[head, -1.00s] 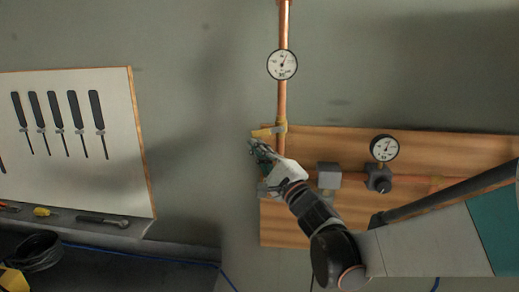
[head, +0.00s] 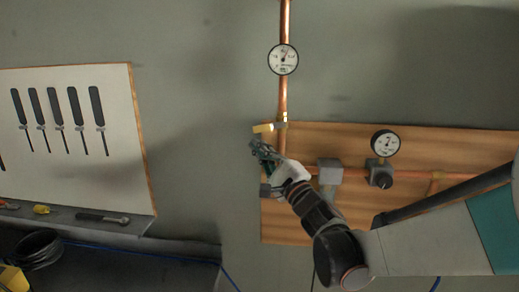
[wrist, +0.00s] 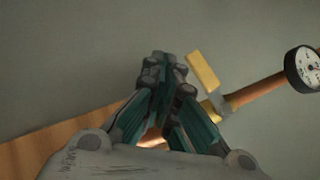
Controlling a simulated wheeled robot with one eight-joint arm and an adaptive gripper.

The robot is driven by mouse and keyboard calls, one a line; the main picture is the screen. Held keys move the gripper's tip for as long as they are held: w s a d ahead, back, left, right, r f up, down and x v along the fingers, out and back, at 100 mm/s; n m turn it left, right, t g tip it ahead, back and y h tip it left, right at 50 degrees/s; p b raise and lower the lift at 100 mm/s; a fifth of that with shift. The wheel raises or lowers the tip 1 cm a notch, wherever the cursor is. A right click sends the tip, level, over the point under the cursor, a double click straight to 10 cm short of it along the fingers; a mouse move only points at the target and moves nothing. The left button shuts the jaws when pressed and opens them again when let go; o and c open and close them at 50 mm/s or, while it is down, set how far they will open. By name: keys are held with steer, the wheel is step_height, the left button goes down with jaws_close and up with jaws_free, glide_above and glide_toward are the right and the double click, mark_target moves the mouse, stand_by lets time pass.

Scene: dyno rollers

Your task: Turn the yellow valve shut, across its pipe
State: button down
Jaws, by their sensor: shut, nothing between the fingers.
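The yellow valve handle (head: 264,128) sits on the vertical copper pipe (head: 283,104) and sticks out to its left, roughly square across it. In the wrist view the yellow handle (wrist: 202,72) also stands crosswise to the copper pipe (wrist: 255,91), just right of my fingertips. My gripper (head: 256,146) is just below the handle in the head view, with a small gap seeming to lie between them. In the wrist view my gripper (wrist: 164,64) has its fingertips together with nothing held. My gripper and wrist hide part of the pipe below the valve.
A pressure gauge (head: 283,59) is on the pipe above the valve. A wooden board (head: 450,150) carries a horizontal pipe, a grey box (head: 330,172) and a second gauge (head: 385,143). A tool panel (head: 120,165) hangs at left. The wall between is bare.

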steer(key=s+d+f+b, duration=0.1)
steer(key=s+f, duration=0.6)
steer(key=f, duration=0.2)
steer(key=shift+d+f, duration=0.25)
steer(key=shift+d, duration=0.05)
steer(key=shift+s, duration=0.1)
steer(key=s+d+f+n+g+h+b, duration=0.25)
steer(key=s+f+n+g, duration=0.35)
steer(key=s+n, duration=0.5)
steer(key=s+d+f+n+g+h, duration=0.1)
steer(key=s+d+f+h, duration=0.1)
steer(key=d, duration=0.4)
steer(key=s+d+f+n+g+h, duration=0.1)
steer(key=s+d+f+h, duration=0.2)
steer(key=s+d+h, duration=0.2)
steer(key=s+d+f+n+g+h, duration=0.1)
steer(key=s+d+f+g+h, duration=0.1)
steer(key=s+d, duration=0.4)
steer(key=d+f+h, duration=0.1)
steer(key=d+h, duration=0.1)
steer(key=d, duration=0.1)
steer(key=shift+f+n, duration=0.25)
steer(key=shift+n, duration=0.15)
